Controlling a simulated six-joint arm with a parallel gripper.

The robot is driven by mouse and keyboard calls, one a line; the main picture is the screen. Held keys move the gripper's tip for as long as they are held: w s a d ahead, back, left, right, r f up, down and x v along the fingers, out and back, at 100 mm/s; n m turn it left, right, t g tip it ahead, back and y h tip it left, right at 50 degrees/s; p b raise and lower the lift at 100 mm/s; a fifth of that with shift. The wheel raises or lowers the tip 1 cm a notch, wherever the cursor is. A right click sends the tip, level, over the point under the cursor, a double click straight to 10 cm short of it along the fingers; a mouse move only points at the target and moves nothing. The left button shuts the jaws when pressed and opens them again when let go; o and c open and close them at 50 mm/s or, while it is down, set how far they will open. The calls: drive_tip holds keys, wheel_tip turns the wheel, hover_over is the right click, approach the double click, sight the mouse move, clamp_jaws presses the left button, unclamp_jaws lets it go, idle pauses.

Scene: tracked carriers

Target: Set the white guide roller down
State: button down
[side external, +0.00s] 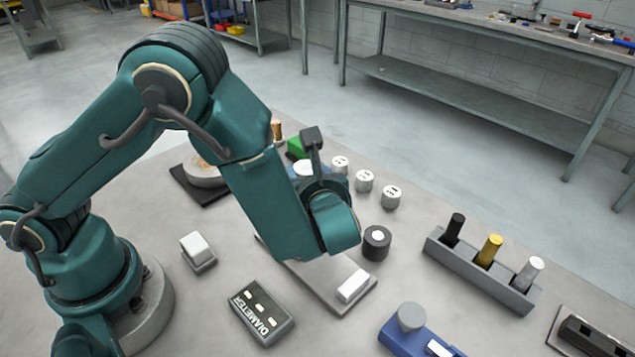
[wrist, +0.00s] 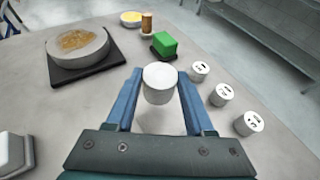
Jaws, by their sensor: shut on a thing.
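In the wrist view the white guide roller (wrist: 158,88), a short white cylinder, stands upright between the blue fingers of my gripper (wrist: 159,76). The fingers are shut on its sides. I cannot tell whether its underside touches the table (wrist: 95,110). In the side view my arm hides most of the gripper, and only a white patch (side external: 303,168) shows beside the arm, probably the roller's top.
A green block (wrist: 164,44) and an orange-brown cylinder (wrist: 147,23) stand beyond the roller. A round grey disc on a dark square base (wrist: 118,57) is at left. Three marked white cylinders (wrist: 221,95) stand at right. A black ring-shaped part (side external: 376,243) stands near my arm.

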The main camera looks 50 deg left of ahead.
drive_tip(key=shift+w+d+f, duration=0.15)
drive_tip(key=shift+d+f, duration=0.15)
drive_tip(key=shift+d, duration=0.15)
drive_tip(key=shift+f, duration=1.8)
drive_tip(key=shift+f, duration=0.15)
drive_tip(key=shift+f, duration=0.15)
drive_tip(key=shift+c, duration=1.4)
unclamp_jaws()
